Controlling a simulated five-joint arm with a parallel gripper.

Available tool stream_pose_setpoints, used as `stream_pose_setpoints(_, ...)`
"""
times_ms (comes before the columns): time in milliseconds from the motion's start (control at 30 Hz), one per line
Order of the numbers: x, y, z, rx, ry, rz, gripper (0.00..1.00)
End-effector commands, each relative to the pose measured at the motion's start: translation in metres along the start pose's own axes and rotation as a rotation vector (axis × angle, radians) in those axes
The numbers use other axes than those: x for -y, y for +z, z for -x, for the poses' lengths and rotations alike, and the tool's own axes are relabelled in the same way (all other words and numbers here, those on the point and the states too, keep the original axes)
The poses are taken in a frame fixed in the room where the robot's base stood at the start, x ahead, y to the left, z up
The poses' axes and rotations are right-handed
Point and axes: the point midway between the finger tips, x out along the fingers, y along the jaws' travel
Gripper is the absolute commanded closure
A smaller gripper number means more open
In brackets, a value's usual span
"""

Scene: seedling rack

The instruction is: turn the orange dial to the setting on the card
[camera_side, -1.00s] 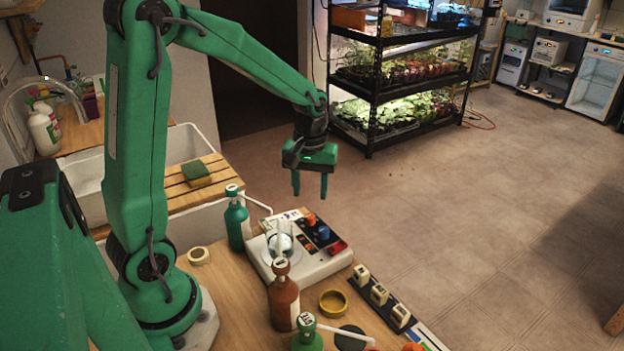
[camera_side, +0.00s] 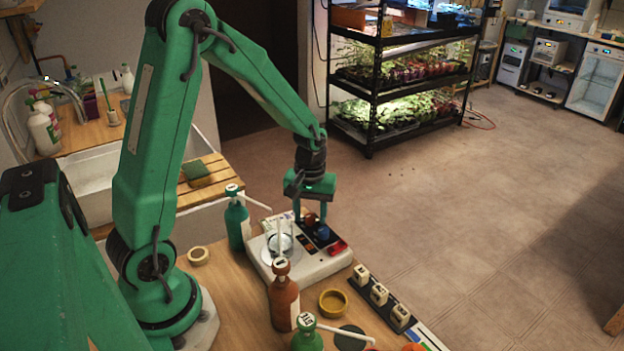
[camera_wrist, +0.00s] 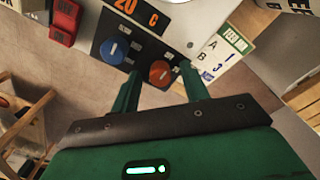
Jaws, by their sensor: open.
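The orange dial (camera_wrist: 160,73) sits on the dark panel of a white hotplate unit (camera_side: 318,267), and it also shows in the side view (camera_side: 310,219). My gripper (camera_wrist: 160,68) is open, with one finger on each side of the orange dial. The fingers look low at the panel in the side view (camera_side: 310,214); I cannot tell whether they touch the dial. A white mark shows on the dial, but its setting is too small to read. The card (camera_wrist: 224,55) lies beside the panel with a green heading and rows A 1 and B 3.
A blue dial (camera_wrist: 113,50) and a red switch (camera_wrist: 65,20) are close to the orange dial. A glass beaker (camera_side: 280,243) stands on the plate. A green bottle (camera_side: 237,222) and a brown bottle (camera_side: 284,300) stand nearby.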

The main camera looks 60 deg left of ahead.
Motion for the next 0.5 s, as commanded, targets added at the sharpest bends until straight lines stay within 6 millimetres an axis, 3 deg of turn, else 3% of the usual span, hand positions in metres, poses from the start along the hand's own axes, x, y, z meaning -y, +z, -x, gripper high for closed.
stream_pose_setpoints(100,0.0000,0.0001,0.0001,0.000,0.000,0.000,0.59)
stream_pose_setpoints(300,0.0000,0.0001,0.0002,0.000,0.000,0.000,0.98)
stream_pose_setpoints(500,0.0000,0.0000,0.0003,0.000,0.000,-0.005,1.00)
